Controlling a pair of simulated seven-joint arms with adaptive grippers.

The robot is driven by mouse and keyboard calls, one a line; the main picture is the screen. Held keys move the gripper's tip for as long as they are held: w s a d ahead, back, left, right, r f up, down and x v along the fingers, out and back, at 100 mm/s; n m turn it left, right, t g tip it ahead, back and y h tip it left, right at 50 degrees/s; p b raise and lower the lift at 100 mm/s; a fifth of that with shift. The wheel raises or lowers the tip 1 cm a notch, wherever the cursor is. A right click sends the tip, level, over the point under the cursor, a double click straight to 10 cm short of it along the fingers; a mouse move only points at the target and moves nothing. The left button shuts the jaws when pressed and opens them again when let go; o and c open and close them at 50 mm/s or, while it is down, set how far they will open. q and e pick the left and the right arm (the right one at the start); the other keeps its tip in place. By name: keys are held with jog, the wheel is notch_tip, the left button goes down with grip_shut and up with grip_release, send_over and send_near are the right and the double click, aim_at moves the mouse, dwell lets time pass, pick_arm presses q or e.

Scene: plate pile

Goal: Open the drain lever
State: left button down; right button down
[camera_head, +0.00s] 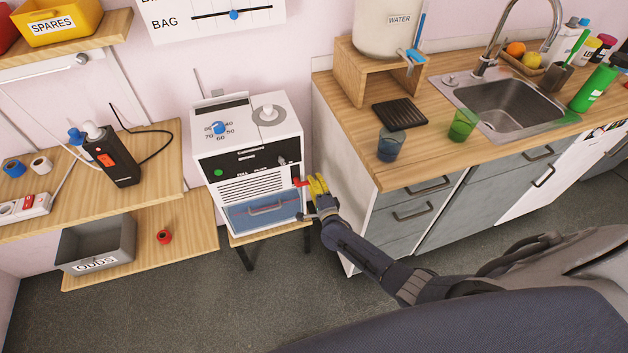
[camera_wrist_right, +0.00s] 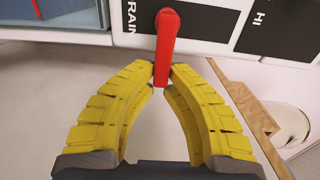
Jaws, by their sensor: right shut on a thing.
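The drain lever is a red handle that shows large in the right wrist view (camera_wrist_right: 166,48), beside a dark label reading "RAIN" with its start hidden. It also shows small in the head view (camera_head: 298,183), at the right front edge of the white machine (camera_head: 204,160). My right gripper (camera_wrist_right: 162,78), with yellow fingers, is shut on the lower end of the lever. It also shows in the head view (camera_head: 312,185). The lever hangs nearly straight down in the wrist view. My left gripper is not in view.
A blue-fronted drawer (camera_head: 262,211) sits low in the machine. The wooden counter (camera_head: 430,165) with blue and green cups stands close to the right of my gripper. A shelf with a grey bin (camera_head: 97,243) is at the left. The floor in front is clear.

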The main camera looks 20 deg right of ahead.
dwell(0.4)
jog(key=c, duration=1.4)
grip_release()
jog(key=shift+s, duration=0.1)
jog(key=s, duration=1.1)
jog(key=shift+s+a, duration=0.3)
jog(key=shift+s, duration=0.1)
